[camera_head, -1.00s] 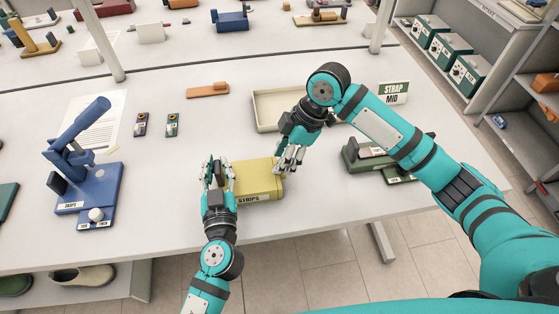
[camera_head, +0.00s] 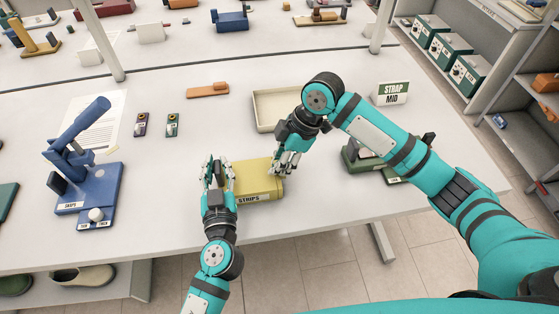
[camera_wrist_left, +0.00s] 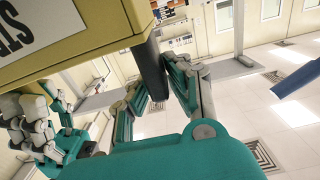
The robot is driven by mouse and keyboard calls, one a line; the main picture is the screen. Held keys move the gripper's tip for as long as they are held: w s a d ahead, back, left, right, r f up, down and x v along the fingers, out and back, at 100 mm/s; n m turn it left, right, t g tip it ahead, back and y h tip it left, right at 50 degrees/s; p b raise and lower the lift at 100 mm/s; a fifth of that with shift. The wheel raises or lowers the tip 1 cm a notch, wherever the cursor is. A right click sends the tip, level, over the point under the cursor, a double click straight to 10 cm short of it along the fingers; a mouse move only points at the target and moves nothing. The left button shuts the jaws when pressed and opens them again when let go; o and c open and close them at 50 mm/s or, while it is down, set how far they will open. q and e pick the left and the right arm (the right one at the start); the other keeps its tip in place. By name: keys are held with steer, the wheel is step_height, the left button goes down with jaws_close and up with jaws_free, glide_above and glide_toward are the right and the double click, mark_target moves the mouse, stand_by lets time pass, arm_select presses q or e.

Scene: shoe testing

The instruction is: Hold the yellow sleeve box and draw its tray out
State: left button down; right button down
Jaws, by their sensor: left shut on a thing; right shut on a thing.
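The yellow sleeve box (camera_head: 256,177), labelled STRIPS, lies on the white table near its front edge. It also fills the upper left of the left wrist view (camera_wrist_left: 90,45). My left gripper (camera_head: 219,170) is shut on the box's left part, fingers on both sides. My right gripper (camera_head: 279,171) is shut on the box's right end, reaching down from above. Its fingers cover much of that end, so I cannot tell whether they grip the tray or the sleeve. No drawn-out tray shows clearly.
A shallow cream tray (camera_head: 262,118) lies behind my right gripper. A green fixture (camera_head: 358,163) stands to the right, under my right arm. A blue stand (camera_head: 105,190) is at the left. An orange piece (camera_head: 207,91) lies behind.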

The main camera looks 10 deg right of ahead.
steer(key=d, duration=1.1)
steer(key=shift+a, duration=0.1)
arm_select(q)
steer(key=shift+a, duration=0.1)
arm_select(e)
steer(key=c, duration=1.3)
jaws_free()
steer(key=v, duration=1.2)
